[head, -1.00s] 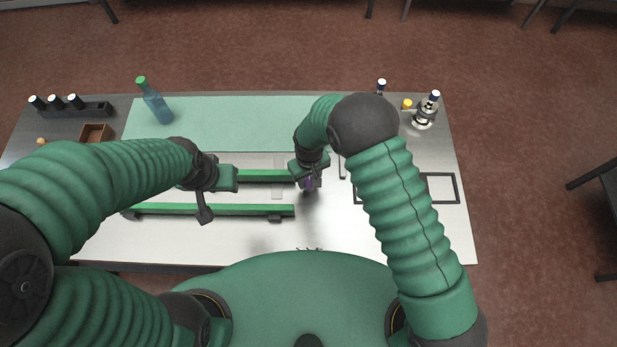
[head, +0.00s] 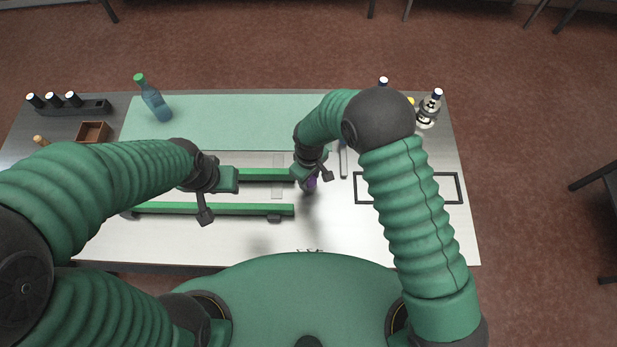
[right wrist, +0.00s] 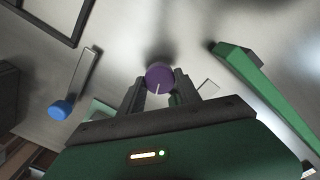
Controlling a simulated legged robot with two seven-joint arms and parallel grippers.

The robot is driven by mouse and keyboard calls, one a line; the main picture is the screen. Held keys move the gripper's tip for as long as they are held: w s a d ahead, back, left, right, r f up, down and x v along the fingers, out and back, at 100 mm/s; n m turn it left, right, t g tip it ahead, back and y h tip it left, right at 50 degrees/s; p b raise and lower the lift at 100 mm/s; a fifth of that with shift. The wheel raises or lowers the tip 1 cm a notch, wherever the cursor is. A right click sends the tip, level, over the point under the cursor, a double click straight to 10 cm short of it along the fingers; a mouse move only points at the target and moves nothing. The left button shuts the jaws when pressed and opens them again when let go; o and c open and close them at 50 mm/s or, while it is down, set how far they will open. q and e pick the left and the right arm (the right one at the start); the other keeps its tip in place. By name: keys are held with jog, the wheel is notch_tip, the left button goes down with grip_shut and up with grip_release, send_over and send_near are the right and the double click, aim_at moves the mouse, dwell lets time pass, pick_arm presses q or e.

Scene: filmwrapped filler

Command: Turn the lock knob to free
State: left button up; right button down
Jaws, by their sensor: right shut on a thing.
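The purple lock knob (right wrist: 159,77), round with a white pointer line on its face, sits between the fingers of my right gripper (right wrist: 158,90) in the right wrist view. The right gripper is shut on it. In the head view the knob (head: 312,182) shows only partly below my right gripper (head: 313,176), near the right ends of the green rails (head: 215,209). The pointer line runs toward the lower edge of the knob in the wrist view. My left gripper (head: 210,205) is over the left part of the rails; its fingers are not clear enough to judge.
A blue bottle with a green cap (head: 154,103) stands on the green mat (head: 230,115). A black frame outline (head: 459,188) lies at the right. A clear bottle (head: 428,110) stands at the back right. A blue-ended lever (right wrist: 62,109) lies near the knob.

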jog(key=n, duration=0.2)
jog(key=shift+n+b, duration=0.35)
jog(key=shift+n, duration=0.05)
jog(key=n, duration=0.3)
jog(key=shift+d+n, duration=0.1)
jog(key=shift+n, duration=0.2)
jog(key=n, duration=0.3)
jog(key=shift+w+r+n, duration=0.1)
jog(key=shift+n, duration=0.2)
jog(key=shift+w+r+n, duration=0.1)
jog(key=shift+n, duration=1.8)
jog(key=c, duration=1.2)
grip_release()
jog(key=shift+o, duration=1.7)
jog(key=shift+d, duration=0.1)
